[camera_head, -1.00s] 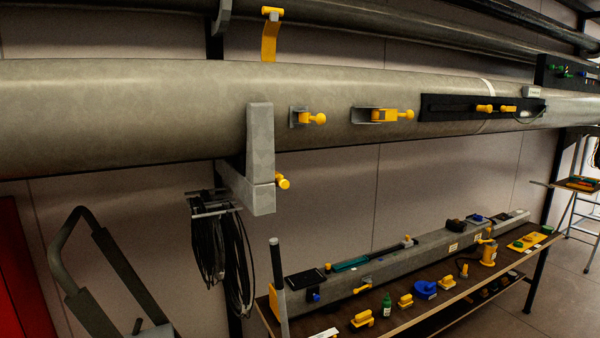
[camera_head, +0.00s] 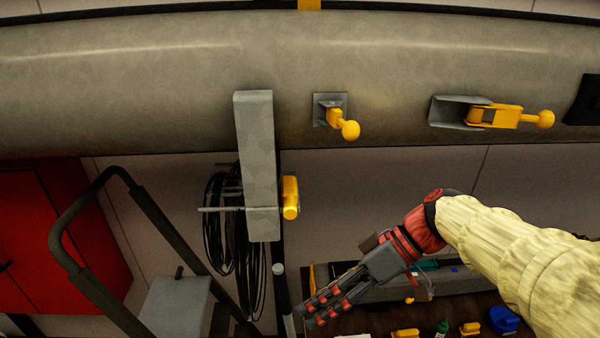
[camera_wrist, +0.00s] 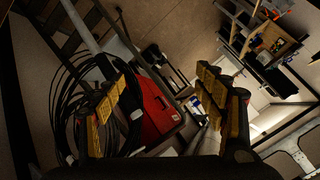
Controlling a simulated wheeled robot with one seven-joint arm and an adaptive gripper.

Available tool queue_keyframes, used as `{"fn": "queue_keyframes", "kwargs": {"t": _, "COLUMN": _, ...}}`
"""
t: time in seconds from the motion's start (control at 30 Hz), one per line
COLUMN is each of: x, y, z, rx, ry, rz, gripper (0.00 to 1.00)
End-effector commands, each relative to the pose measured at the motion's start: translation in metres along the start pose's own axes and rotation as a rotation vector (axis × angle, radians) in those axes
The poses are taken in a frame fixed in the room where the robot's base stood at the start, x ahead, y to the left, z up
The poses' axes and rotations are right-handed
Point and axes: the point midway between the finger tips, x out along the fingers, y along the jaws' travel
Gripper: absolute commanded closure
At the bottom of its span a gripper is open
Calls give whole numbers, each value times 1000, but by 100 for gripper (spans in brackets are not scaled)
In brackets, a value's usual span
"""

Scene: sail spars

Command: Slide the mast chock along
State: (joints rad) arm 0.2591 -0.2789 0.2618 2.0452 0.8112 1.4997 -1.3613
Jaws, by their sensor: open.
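A grey upright block (camera_head: 256,165) stands against the front of the big grey spar (camera_head: 130,90) and hangs below it. A yellow knob (camera_head: 290,197) sticks out on its right side. It may be the mast chock; I see no label on it. My gripper (camera_head: 308,316) is open and empty, below and to the right of the block, apart from it, its fingers pointing down left. In the wrist view the gripper (camera_wrist: 162,80) shows fingers with yellow pads spread apart with nothing between them. The block is not recognisable there.
Yellow-knobbed fittings (camera_head: 347,130) (camera_head: 512,117) stick out from the spar. Black cables (camera_head: 232,220) hang behind the block. A dark-railed cart (camera_head: 135,190) and a red cabinet (camera_head: 40,230) stand at left. A low bench (camera_head: 375,318) with small items lies below my gripper.

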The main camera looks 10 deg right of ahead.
Motion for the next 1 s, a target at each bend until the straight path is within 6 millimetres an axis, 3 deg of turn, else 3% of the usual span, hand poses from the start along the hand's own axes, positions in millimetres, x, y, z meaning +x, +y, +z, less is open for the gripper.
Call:
{"fn": "queue_keyframes", "kwargs": {"t": 0.03, "x": -20, "y": -1, "z": -27, "rx": -67, "ry": 70, "rz": -65, "gripper": 24}}
{"fn": "queue_keyframes", "kwargs": {"t": 0.2, "x": -74, "y": 8, "z": -94, "rx": -368, "ry": 365, "rz": -195, "gripper": 15}}
{"fn": "queue_keyframes", "kwargs": {"t": 0.3, "x": -104, "y": 17, "z": -119, "rx": -510, "ry": 516, "rz": -207, "gripper": 9}}
{"fn": "queue_keyframes", "kwargs": {"t": 0.47, "x": -134, "y": 28, "z": -137, "rx": -651, "ry": 666, "rz": -190, "gripper": 0}}
{"fn": "queue_keyframes", "kwargs": {"t": 0.63, "x": -134, "y": 27, "z": -145, "rx": -693, "ry": 707, "rz": -181, "gripper": 0}}
{"fn": "queue_keyframes", "kwargs": {"t": 1.0, "x": -93, "y": 6, "z": -174, "rx": -692, "ry": 703, "rz": -182, "gripper": 0}}
